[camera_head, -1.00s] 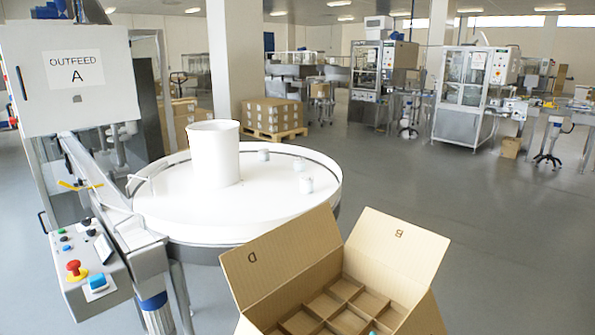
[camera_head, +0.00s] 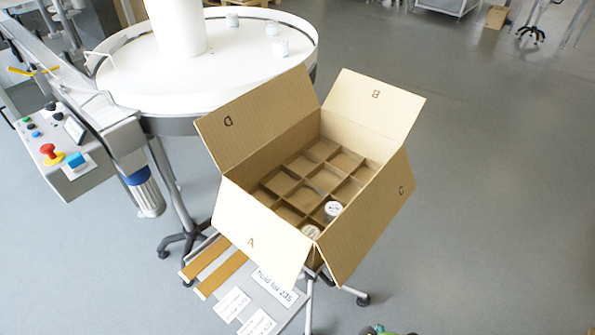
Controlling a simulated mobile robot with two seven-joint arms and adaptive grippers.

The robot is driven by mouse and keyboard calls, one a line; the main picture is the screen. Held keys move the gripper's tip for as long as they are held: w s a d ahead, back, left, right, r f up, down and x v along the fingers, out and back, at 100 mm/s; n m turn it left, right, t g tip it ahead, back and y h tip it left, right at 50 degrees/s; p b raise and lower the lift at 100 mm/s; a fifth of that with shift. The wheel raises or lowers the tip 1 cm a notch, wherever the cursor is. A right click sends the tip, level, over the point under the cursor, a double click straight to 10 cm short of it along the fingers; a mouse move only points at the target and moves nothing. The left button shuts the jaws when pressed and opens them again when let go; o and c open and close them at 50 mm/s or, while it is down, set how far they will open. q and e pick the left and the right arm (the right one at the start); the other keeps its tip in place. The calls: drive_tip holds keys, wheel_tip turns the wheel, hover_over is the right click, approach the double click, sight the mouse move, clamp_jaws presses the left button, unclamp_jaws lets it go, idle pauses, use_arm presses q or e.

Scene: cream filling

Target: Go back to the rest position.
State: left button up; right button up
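Neither of my grippers shows clearly in the head view. A small dark and green shape at the bottom edge is cut off, and I cannot tell what it is. An open cardboard box (camera_head: 365,214) with flaps marked A, B, C and D stands on a stand in the middle. Its dividers form a grid of compartments. One jar (camera_head: 333,209) and another jar (camera_head: 311,232) stand in compartments near the corner between flaps A and C. The other compartments in view look empty.
A control panel (camera_head: 65,155) with a red button is at the left. Open grey floor (camera_head: 480,200) lies to the right.

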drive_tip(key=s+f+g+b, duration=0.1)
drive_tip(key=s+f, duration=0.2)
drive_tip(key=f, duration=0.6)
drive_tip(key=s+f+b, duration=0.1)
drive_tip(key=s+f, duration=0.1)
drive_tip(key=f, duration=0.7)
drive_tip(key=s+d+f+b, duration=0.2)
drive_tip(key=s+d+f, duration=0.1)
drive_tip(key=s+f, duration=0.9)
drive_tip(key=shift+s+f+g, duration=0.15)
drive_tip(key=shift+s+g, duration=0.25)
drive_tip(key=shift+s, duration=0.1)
